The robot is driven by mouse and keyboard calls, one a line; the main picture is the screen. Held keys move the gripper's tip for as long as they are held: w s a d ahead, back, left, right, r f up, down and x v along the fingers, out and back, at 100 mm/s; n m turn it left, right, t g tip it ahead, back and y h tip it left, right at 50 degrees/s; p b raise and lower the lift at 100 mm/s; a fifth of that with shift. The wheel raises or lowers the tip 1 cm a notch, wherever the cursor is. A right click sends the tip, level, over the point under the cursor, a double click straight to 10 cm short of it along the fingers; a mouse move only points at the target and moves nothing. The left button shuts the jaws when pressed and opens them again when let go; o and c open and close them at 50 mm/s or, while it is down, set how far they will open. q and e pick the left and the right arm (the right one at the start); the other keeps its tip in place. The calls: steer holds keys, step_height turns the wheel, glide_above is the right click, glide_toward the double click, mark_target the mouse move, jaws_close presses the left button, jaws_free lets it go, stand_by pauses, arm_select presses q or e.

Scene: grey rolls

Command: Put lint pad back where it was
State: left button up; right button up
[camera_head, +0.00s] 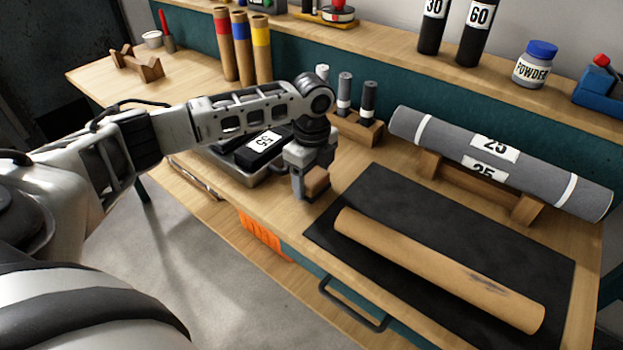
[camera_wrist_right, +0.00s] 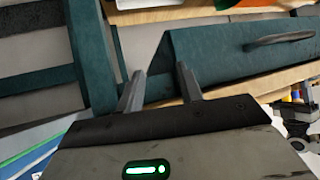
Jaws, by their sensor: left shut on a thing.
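My left gripper (camera_head: 308,186) is shut on a small brown block, which looks like the lint pad (camera_head: 316,181). It holds the pad low over the table, left of the black mat's corner; I cannot tell whether the pad touches the wood. The gripper hides part of the pad. My right gripper (camera_wrist_right: 161,86) shows only in the right wrist view, with its two fingers apart and nothing between them. It is near the teal bench front.
A brown tube (camera_head: 440,268) lies on the black mat (camera_head: 375,190). A grey roll (camera_head: 455,145) rests on a wooden cradle (camera_head: 470,188) behind it. A tray (camera_head: 238,172) holds a black roll marked 55 (camera_head: 262,148). Small grey rolls (camera_head: 369,98) stand in a wooden block (camera_head: 358,130).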

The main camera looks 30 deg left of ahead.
mark_target(312, 175)
arm_select(q)
steer(key=shift+f, duration=0.45)
steer(key=shift+f, duration=0.1)
steer(key=o, duration=1)
steer(key=shift+c, duration=0.2)
steer(key=shift+r, duration=0.4)
step_height(312, 175, up, 12)
steer(key=shift+f, duration=0.25)
